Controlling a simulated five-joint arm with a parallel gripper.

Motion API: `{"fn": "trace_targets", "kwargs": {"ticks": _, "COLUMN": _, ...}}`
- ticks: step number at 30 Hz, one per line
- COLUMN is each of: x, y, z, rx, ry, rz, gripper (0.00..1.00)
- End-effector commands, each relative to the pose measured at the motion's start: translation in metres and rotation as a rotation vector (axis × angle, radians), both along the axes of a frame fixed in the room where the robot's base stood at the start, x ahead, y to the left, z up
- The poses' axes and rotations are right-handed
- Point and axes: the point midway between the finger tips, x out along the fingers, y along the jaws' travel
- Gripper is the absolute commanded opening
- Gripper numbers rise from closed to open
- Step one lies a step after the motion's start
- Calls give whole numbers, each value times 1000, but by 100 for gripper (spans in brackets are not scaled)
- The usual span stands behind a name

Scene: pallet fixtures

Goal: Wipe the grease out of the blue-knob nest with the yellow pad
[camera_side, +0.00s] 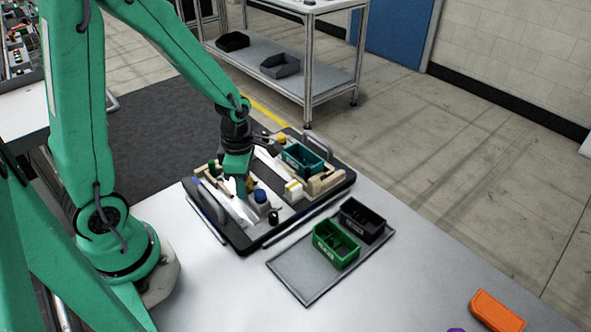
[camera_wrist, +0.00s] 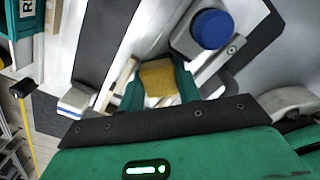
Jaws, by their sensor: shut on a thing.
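My gripper (camera_side: 243,185) reaches down over the left part of the black-edged pallet (camera_side: 245,240). In the wrist view its green fingers (camera_wrist: 158,88) are shut on the yellow pad (camera_wrist: 158,78). The blue knob (camera_side: 260,195) stands on a pale block just right of my gripper in the side view. In the wrist view the blue knob (camera_wrist: 212,29) is up and right of the pad. The pad lies over pale fixture surfaces beside the knob; I cannot tell whether it touches them. The nest's floor is largely hidden, and I cannot make out any grease.
A yellow knob (camera_side: 281,139) and a teal bin (camera_side: 304,160) are on the pallet's far side. A grey tray (camera_side: 300,282) in front holds a green bin (camera_side: 337,245) and a black bin (camera_side: 362,220). An orange object (camera_side: 497,311) lies at front right. The tabletop between is clear.

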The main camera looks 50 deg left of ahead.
Motion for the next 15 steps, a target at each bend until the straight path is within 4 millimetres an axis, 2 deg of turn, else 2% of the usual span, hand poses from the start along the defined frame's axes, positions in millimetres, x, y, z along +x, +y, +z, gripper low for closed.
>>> {"fn": "trace_targets", "kwargs": {"ticks": 2, "x": 0, "y": -1, "z": 4, "rx": 0, "ry": 0, "rz": -1, "gripper": 12}}
{"fn": "trace_targets", "kwargs": {"ticks": 4, "x": 1, "y": -1, "z": 22, "rx": 1, "ry": -8, "rz": 0, "gripper": 12}}
{"fn": "trace_targets", "kwargs": {"ticks": 15, "x": 0, "y": -1, "z": 55, "rx": 1, "ry": -4, "rz": 0, "gripper": 12}}
